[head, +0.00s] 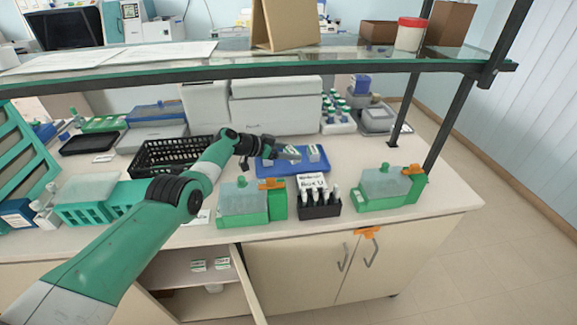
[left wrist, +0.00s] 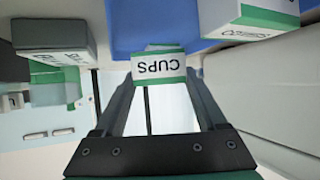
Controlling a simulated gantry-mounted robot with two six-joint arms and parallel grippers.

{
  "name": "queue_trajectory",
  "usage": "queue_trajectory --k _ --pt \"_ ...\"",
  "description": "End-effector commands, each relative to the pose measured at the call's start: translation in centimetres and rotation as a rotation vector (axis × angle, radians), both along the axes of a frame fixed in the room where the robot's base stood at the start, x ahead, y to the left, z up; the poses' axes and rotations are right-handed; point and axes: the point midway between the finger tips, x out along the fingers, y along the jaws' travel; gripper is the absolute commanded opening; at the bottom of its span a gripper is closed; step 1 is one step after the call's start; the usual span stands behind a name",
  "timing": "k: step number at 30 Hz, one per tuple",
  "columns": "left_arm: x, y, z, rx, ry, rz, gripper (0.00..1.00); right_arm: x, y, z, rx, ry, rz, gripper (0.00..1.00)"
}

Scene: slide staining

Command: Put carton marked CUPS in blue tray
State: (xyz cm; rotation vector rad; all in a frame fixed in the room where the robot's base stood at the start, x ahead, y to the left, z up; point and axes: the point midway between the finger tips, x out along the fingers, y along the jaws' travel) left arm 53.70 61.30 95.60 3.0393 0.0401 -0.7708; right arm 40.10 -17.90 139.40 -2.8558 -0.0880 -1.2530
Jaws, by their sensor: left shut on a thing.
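The carton marked CUPS (left wrist: 158,68), white with a green band, is between the fingertips of my left gripper (head: 290,154) in the left wrist view. Its lettering shows upside down there. My left gripper is shut on it, over the blue tray (head: 264,171) in the head view; the tray also shows in the left wrist view (left wrist: 190,30). I cannot tell whether the carton touches the tray. Another white and green carton (head: 314,153) is at the tray's right part, and a white and green carton shows in the left wrist view (left wrist: 255,18). My right gripper is not in view.
A black basket (head: 160,158) stands left of the tray. In front are green-based boxes (head: 240,205) and a black rack (head: 320,208) with white bottles. A glass shelf (head: 250,67) spans above. A cabinet door is open below, with small cartons (head: 198,265) inside.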

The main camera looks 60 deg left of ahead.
Motion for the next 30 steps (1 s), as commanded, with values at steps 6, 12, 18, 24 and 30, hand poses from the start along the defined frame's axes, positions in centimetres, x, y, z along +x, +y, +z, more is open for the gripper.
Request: queue_trajectory --k 6,12,18,24,30 --pt "0.0 0.0 -3.5 0.000 0.000 0.000 0.12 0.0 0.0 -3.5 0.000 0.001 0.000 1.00" --pt "0.0 0.0 -3.2 0.000 0.001 0.000 0.12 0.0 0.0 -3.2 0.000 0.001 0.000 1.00" --pt "0.0 0.0 -3.4 0.000 0.001 0.000 0.92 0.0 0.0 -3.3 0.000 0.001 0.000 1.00" --pt "0.0 0.0 -3.4 0.000 0.000 0.000 1.00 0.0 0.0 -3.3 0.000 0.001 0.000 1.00" --pt "-0.2 0.0 -2.7 -0.001 0.001 0.000 1.00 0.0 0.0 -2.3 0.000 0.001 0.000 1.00"
